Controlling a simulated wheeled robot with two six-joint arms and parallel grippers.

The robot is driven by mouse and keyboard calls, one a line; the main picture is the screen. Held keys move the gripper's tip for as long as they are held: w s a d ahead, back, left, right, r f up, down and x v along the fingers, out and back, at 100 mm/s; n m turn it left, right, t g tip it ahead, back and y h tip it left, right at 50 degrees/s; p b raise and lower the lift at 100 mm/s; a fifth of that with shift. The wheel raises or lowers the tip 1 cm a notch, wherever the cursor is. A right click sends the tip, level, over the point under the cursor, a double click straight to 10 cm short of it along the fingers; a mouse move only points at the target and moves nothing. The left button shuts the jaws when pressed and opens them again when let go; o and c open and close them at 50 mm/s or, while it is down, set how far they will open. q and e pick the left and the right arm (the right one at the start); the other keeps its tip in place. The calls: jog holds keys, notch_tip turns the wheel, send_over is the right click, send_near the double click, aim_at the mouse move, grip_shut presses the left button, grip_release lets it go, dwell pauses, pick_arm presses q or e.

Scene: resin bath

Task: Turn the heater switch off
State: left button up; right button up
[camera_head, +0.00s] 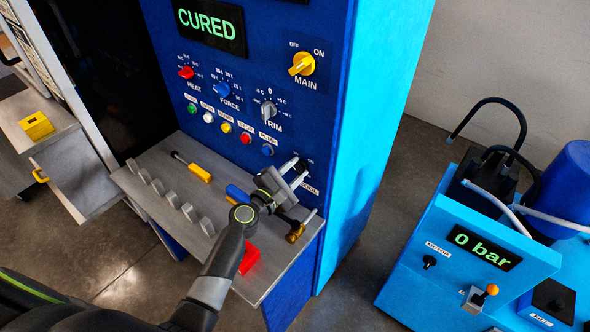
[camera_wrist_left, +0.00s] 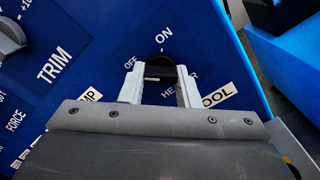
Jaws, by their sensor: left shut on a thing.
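The heater switch is a dark knob (camera_wrist_left: 160,68) low on the right of the blue panel, with OFF and ON marked around it and a partly covered label under it. My left gripper (camera_head: 300,172) is at this knob, and in the left wrist view its two pale fingers (camera_wrist_left: 160,84) are closed on either side of it. In the head view the gripper hides most of the knob. I cannot tell clearly which mark the knob points to. My right gripper is not in view.
The panel (camera_head: 335,80) also has a yellow MAIN knob (camera_head: 302,64), a grey TRIM knob (camera_head: 268,110) and several coloured buttons. On the grey shelf (camera_head: 160,205) lie a yellow screwdriver (camera_head: 200,173), a red block (camera_head: 249,259) and a brass fitting (camera_head: 295,233). A pump unit (camera_head: 440,260) reads 0 bar.

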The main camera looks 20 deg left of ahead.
pick_arm(q)
jog(key=shift+f, duration=0.15)
jog(key=o, duration=1)
jog(key=shift+b+v, duration=1.6)
jog(key=shift+v, duration=7.15)
